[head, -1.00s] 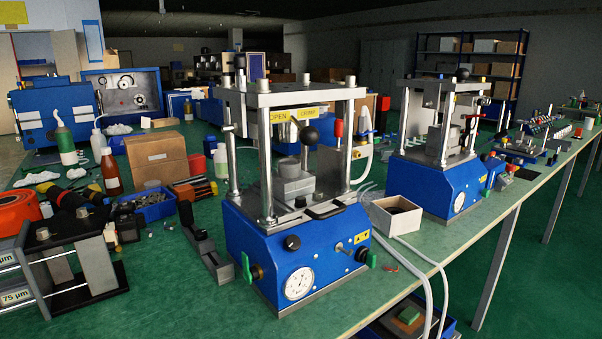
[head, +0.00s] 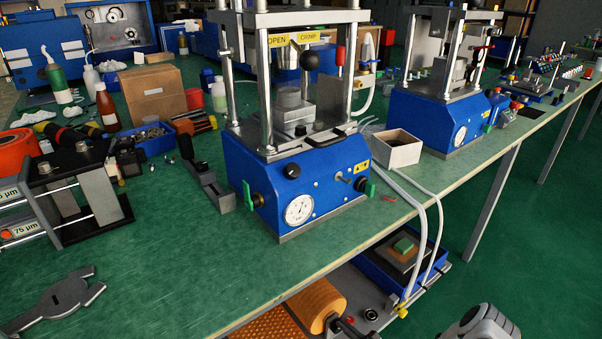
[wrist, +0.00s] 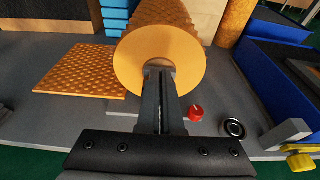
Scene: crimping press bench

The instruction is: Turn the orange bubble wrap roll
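The orange bubble wrap roll (head: 318,303) lies on the low shelf under the bench in the head view, its textured side showing. In the wrist view, the roll (wrist: 160,62) shows its smooth round end face toward me. My gripper (wrist: 160,70) has its two dark fingers close together, with only a thin slit between them. The fingertips overlap the middle of that end face. Whether they touch the roll or enter its core is hidden. In the head view, a dark part of my gripper (head: 346,326) shows beside the roll's end.
A flat orange textured sheet (wrist: 85,72) lies left of the roll. A red knob (wrist: 196,113), a dark ring (wrist: 233,129) and a blue tray (wrist: 268,75) sit to the right. The blue press (head: 295,185) stands on the bench (head: 190,265) above the shelf.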

